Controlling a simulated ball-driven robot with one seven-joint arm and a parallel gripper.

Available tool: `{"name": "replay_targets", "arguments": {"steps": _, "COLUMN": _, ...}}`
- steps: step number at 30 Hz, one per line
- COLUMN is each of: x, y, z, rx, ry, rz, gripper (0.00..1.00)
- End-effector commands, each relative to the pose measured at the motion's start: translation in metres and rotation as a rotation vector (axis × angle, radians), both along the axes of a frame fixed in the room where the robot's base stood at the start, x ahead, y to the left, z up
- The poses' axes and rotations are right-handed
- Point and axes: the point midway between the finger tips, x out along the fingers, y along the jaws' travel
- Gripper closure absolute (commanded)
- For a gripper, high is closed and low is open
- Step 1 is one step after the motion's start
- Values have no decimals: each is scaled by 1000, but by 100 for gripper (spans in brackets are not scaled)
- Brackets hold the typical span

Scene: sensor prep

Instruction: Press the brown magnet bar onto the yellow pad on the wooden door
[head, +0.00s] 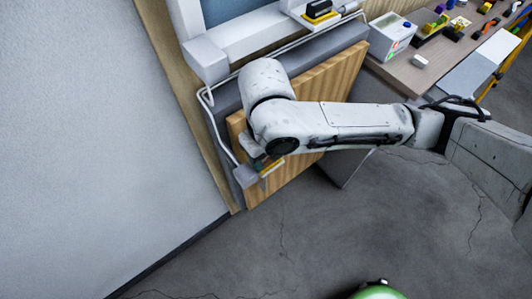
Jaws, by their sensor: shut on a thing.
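The wooden door (335,80) stands upright at the middle of the head view, with striped wood grain. The yellow pad (271,170) shows as a small strip near the door's lower left edge. My gripper (262,162) is at that lower left part of the door, right by the pad, partly hidden behind my own arm. It is shut on a small dark piece, the brown magnet bar, of which only a sliver shows. I cannot tell whether the bar touches the pad.
A grey block (246,176) sits at the door's left edge beside the pad. A white cable (212,118) runs along the frame. A window ledge (250,45) lies above. At the right, a table (428,72) holds a white box (391,37) and several small parts.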

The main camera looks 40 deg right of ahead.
Motion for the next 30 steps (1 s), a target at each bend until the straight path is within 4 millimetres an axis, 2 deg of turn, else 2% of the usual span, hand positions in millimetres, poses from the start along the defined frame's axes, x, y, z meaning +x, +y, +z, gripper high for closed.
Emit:
{"name": "replay_targets", "arguments": {"steps": 6, "x": -1, "y": 0, "z": -2, "rx": 0, "ry": 5, "rz": 1, "gripper": 85}}
{"name": "replay_targets", "arguments": {"steps": 7, "x": -1, "y": 0, "z": -2, "rx": 0, "ry": 5, "rz": 1, "gripper": 52}}
{"name": "replay_targets", "arguments": {"steps": 16, "x": 0, "y": 1, "z": 0, "rx": 2, "ry": 1, "rz": 1, "gripper": 25}}
{"name": "replay_targets", "arguments": {"steps": 26, "x": 0, "y": 3, "z": 1, "rx": 8, "ry": -4, "rz": 3, "gripper": 25}}
{"name": "replay_targets", "arguments": {"steps": 27, "x": 0, "y": 3, "z": 1, "rx": 8, "ry": -5, "rz": 3, "gripper": 34}}
{"name": "replay_targets", "arguments": {"steps": 30, "x": 0, "y": 3, "z": 2, "rx": 8, "ry": -5, "rz": 3, "gripper": 28}}
